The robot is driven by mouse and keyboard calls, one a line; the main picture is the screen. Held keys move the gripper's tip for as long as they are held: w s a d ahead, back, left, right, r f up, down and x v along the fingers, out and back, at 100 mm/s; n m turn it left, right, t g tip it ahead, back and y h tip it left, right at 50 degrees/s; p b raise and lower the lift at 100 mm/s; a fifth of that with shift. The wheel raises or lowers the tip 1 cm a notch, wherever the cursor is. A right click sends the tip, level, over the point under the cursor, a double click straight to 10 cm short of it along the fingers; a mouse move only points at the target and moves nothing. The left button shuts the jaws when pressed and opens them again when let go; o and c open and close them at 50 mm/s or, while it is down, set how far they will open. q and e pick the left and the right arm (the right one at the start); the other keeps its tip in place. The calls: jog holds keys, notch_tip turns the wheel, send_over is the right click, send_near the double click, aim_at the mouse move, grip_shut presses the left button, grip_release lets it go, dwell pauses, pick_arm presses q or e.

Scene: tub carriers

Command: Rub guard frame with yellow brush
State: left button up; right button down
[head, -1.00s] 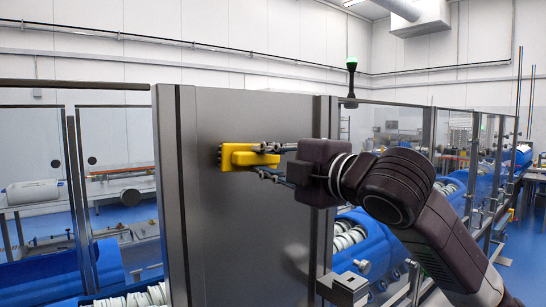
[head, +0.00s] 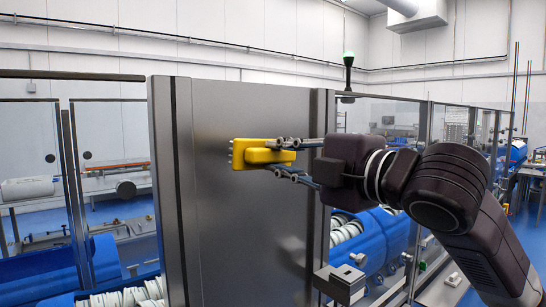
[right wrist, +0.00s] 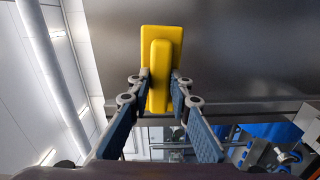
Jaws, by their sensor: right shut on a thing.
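The yellow brush (head: 256,152) is in my right gripper (head: 290,158), which is shut on its handle. Its dark bristles face the grey metal panel of the guard frame (head: 245,225), near the panel's upper part. I cannot tell whether the bristles touch the panel. In the right wrist view the brush (right wrist: 161,60) shows its yellow back and raised handle between the two fingers of the gripper (right wrist: 160,92), with the grey panel (right wrist: 235,50) behind it. My left gripper is not in view.
Clear guard panes (head: 385,125) run back to the right of the panel. Blue tubs with white rolls (head: 350,232) stand behind them. A metal latch block (head: 340,283) sticks out at the panel's lower right. A post with a green lamp (head: 348,72) rises behind.

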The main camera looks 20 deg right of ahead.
dwell(0.3)
jog(key=shift+v, duration=1.6)
jog(key=shift+w, duration=0.15)
